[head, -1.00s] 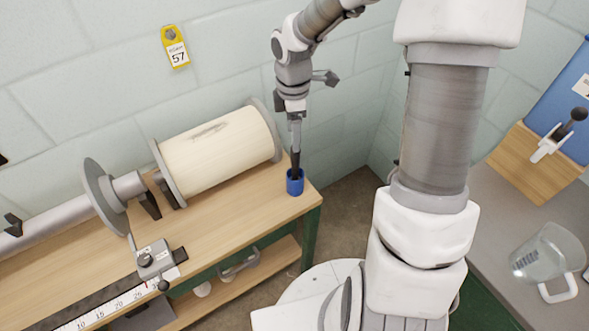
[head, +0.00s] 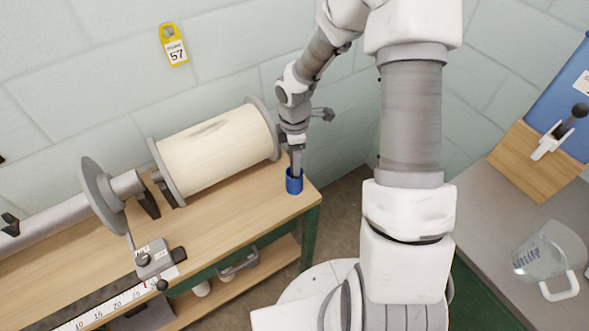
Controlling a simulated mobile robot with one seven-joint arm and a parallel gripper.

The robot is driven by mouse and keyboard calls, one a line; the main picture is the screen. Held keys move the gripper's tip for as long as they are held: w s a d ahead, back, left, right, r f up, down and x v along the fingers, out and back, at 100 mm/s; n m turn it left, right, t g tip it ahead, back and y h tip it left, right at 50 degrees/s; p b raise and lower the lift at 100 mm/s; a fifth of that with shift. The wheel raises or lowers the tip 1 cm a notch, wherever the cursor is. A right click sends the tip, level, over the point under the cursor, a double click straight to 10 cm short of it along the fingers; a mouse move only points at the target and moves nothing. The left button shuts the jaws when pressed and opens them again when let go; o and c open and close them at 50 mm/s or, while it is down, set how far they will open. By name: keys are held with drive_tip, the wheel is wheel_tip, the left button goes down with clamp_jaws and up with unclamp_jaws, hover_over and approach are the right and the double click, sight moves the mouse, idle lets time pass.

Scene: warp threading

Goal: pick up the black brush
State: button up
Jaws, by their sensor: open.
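A small blue cup (head: 294,183) stands at the right end of the wooden bench. My gripper (head: 296,172) points down at the cup's mouth, with its grey fingers right above or just inside the rim. The jaws are open. The black brush cannot be made out now; a dark upright piece stood at the cup earlier, where my fingers are now. Whether the brush lies between the fingers cannot be told.
A large cream spool (head: 215,150) lies on the bench (head: 225,205) just left of the cup. The wall (head: 350,95) is close behind. A clear jug (head: 548,262) stands on the grey counter at right.

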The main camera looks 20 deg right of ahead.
clamp_jaws()
drive_tip(key=shift+r, duration=0.15)
